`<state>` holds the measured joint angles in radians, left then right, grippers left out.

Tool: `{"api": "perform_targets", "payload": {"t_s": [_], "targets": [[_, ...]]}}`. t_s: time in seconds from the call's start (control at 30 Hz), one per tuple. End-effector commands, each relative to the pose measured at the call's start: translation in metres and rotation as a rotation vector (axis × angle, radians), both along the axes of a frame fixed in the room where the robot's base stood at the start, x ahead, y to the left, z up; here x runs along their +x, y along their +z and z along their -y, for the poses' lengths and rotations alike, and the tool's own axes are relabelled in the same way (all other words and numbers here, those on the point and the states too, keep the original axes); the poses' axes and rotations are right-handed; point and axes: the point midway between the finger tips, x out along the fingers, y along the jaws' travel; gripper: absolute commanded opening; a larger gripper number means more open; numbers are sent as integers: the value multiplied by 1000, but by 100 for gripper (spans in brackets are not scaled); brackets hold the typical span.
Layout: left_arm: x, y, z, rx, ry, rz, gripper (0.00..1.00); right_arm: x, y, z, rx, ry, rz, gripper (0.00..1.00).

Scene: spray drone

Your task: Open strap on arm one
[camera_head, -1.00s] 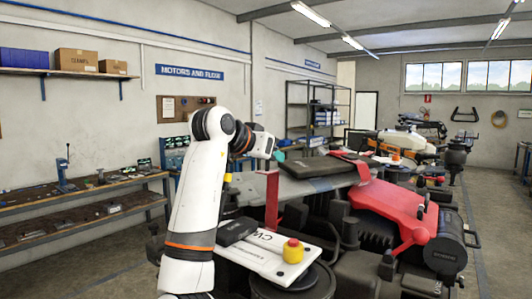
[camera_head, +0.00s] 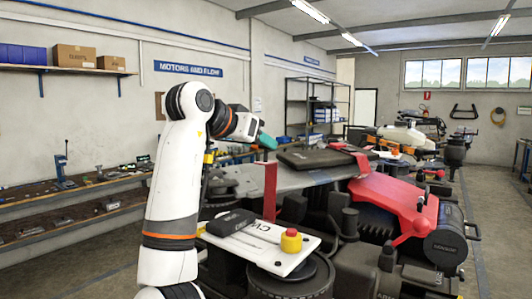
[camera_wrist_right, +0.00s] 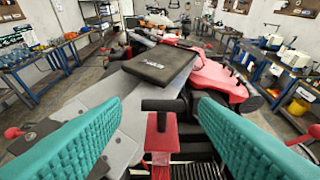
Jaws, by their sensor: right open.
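My right gripper (camera_head: 267,142) has teal fingers and shows above the left side of the drone in the head view. In the right wrist view it (camera_wrist_right: 160,115) is open, with nothing between its ribbed fingers. A red upright strap-like piece (camera_head: 270,190) stands at the edge of the drone's grey plate (camera_head: 310,181). In the right wrist view, a red piece (camera_wrist_right: 161,140) with a black crossbar (camera_wrist_right: 163,105) stands beyond and between the fingers, apart from them. I cannot tell which piece is arm one's strap. My left gripper is not in view.
A black pad (camera_head: 312,160) lies on the plate, with a red band (camera_head: 361,160) at its right end. A red cover (camera_head: 395,203) is at the right. A white panel (camera_head: 262,244) with a yellow-and-red button (camera_head: 291,240) is in front. Shelves line the left wall.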

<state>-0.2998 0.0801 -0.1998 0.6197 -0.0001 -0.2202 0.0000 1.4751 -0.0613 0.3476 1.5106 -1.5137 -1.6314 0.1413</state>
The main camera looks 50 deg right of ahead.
Motion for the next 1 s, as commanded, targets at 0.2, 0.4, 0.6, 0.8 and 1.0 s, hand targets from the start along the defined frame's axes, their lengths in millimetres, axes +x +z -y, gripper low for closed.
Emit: {"api": "perform_targets", "payload": {"t_s": [0.2, 0.4, 0.6, 0.8, 1.0], "targets": [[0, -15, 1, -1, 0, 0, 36, -3, 15, -40, 2, 2, 1, 55], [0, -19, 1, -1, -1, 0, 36, -4, 24, -58, 3, -1, -2, 55], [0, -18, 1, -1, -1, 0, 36, -5, 26, -60, 4, -1, -2, 55], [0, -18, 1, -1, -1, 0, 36, -4, 26, -60, 4, -1, -2, 55], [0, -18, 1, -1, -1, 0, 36, -4, 26, -60, 4, -1, -2, 55]]}}
